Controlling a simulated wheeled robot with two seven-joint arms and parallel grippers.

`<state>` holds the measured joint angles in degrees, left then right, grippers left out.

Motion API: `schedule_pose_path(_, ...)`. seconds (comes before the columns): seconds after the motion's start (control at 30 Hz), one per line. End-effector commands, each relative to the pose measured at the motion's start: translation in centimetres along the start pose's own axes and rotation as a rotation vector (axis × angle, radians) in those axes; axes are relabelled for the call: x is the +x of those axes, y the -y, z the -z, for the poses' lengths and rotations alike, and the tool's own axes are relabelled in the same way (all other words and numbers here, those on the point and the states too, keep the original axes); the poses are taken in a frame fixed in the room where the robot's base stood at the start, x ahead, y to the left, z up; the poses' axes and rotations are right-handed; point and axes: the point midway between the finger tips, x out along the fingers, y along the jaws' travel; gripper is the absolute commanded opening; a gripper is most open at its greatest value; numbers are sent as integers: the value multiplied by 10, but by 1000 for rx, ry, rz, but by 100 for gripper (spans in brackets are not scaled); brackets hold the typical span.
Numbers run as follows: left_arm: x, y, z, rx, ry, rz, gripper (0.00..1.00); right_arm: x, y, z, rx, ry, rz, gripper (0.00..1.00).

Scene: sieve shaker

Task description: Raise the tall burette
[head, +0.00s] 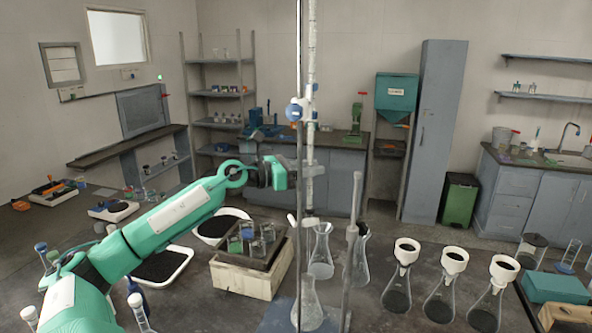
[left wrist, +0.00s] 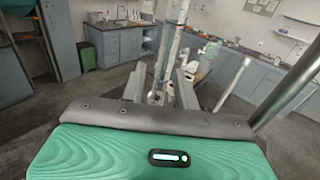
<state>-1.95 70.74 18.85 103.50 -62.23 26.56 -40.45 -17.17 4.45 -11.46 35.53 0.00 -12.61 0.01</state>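The tall burette (head: 311,50) is a clear, upright graduated tube beside a thin metal stand rod (head: 299,210). A blue-knobbed clamp (head: 294,112) sits on the rod next to it. My left gripper (head: 293,172) reaches in from the left at the burette's lower half, above the flasks. In the left wrist view the burette (left wrist: 171,45) runs up between the two fingers of my left gripper (left wrist: 162,76). The fingers stand apart on either side of it, with what looks like some gap. Whether either finger touches the glass is unclear. My right gripper is not in view.
Conical flasks (head: 320,255) stand around the stand's foot. Several flasks with white collars (head: 397,285) stand to the right. A second, shorter metal post (head: 352,235) rises close to the burette. A wooden box (head: 252,275) with small containers lies below my left arm.

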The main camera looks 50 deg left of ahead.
Motion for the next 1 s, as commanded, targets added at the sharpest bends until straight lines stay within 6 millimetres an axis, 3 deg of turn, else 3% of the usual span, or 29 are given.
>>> schedule_pose_path(0.37, -30, 0, 5, -2, -1, -1, 31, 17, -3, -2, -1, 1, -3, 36)
schedule_pose_path(1.0, -124, 0, 1, 0, 3, -2, 31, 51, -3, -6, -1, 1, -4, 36)
